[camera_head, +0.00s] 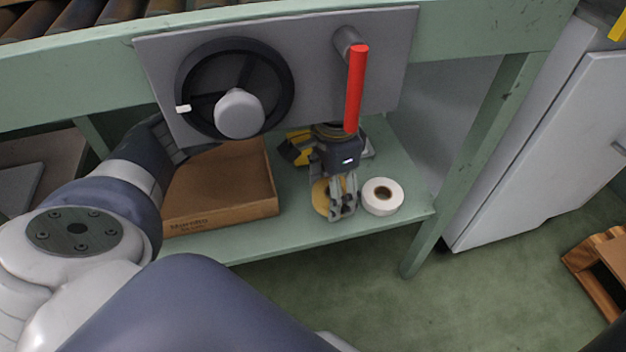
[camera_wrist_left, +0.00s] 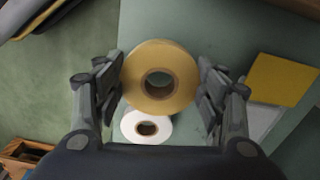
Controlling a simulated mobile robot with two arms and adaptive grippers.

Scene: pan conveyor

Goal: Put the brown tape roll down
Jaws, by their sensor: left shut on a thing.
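The brown tape roll (camera_wrist_left: 160,52) is between the two fingers of my left gripper (camera_wrist_left: 161,84), which are shut on its sides. In the head view the gripper (camera_head: 342,208) points down over the green lower shelf (camera_head: 275,235), and part of the tan roll (camera_head: 320,198) shows at its left. The roll looks larger than the white roll in the wrist view and overlaps it, so it seems to be above the shelf; how high I cannot tell. My right gripper is in neither view.
A white tape roll (camera_head: 382,197) lies on the shelf just right of my gripper. An open cardboard box (camera_head: 225,217) stands to the left. A yellow and black thing (camera_head: 295,147) lies behind. A panel with a handwheel (camera_head: 240,112) and red lever (camera_head: 356,88) hangs above.

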